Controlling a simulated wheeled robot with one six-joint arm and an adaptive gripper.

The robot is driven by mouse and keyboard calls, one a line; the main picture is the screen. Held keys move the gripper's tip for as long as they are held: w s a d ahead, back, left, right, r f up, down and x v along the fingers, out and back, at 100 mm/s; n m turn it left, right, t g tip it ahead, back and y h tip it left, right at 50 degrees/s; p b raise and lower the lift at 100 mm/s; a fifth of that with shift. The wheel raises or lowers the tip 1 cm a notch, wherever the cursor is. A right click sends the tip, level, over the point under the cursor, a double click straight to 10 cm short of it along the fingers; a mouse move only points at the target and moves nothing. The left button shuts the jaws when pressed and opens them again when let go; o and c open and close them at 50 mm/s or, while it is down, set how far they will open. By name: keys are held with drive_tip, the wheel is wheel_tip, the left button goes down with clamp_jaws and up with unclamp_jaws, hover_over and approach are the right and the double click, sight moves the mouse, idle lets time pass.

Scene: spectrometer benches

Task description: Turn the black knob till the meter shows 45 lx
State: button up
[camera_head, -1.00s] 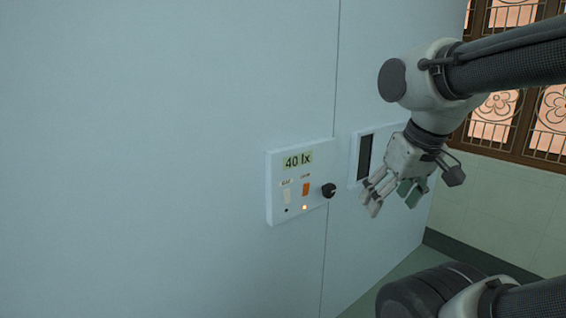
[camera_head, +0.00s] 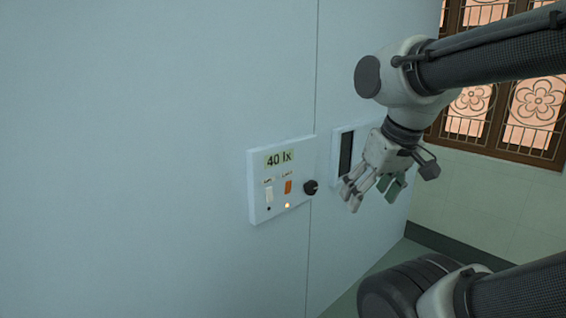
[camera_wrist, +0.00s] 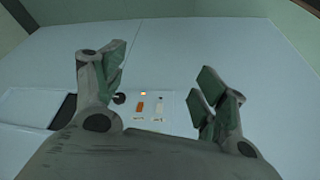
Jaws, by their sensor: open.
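The black knob (camera_head: 310,187) sits at the right edge of a white control panel (camera_head: 258,210) on the pale blue wall. The meter (camera_head: 279,158) at the panel's top reads 40 lx. My gripper (camera_head: 368,192) is open and empty, to the right of the knob and apart from it. In the wrist view the knob (camera_wrist: 119,98) shows close beside the left finger, and my gripper (camera_wrist: 160,85) has its fingers spread wide. The meter cannot be seen in the wrist view.
The panel has a white switch (camera_head: 269,194) and an orange switch (camera_head: 288,187), with a lit lamp (camera_head: 287,205) below. A second panel with a dark slot (camera_head: 346,153) is on the wall to the right. A barred window (camera_head: 500,110) is at the far right.

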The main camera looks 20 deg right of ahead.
drive_tip(key=w+d+f+m+g+y, duration=0.1)
drive_tip(key=d+f+m+g+y, duration=0.35)
drive_tip(key=f, duration=0.65)
drive_tip(key=w+a+f+m+y, duration=0.35)
drive_tip(key=w+f+m, duration=0.2)
drive_tip(key=m, duration=0.25)
drive_tip(key=m+t+y, duration=0.2)
drive_tip(key=m+t, duration=1)
drive_tip(key=m, duration=0.3)
approach(314, 187)
drive_tip(key=s+a+f, duration=0.7)
drive_tip(key=s+a, duration=0.1)
drive_tip(key=a, duration=0.3)
drive_tip(key=w+d+r+m+t+h, duration=0.1)
drive_tip(key=w+d, duration=0.1)
drive_tip(key=w, duration=0.1)
drive_tip(key=w+d+r+m+t+h, duration=0.1)
drive_tip(key=w+d+r+m+t, duration=0.1)
drive_tip(key=w, duration=0.1)
drive_tip(key=w+d+r+m+t+h, duration=0.1)
drive_tip(key=w+d+r+m+t, duration=0.1)
drive_tip(key=w, duration=0.1)
drive_tip(key=shift+w+d+h, duration=0.3)
drive_tip(key=shift+w+h, duration=0.1)
drive_tip(key=x, duration=0.7)
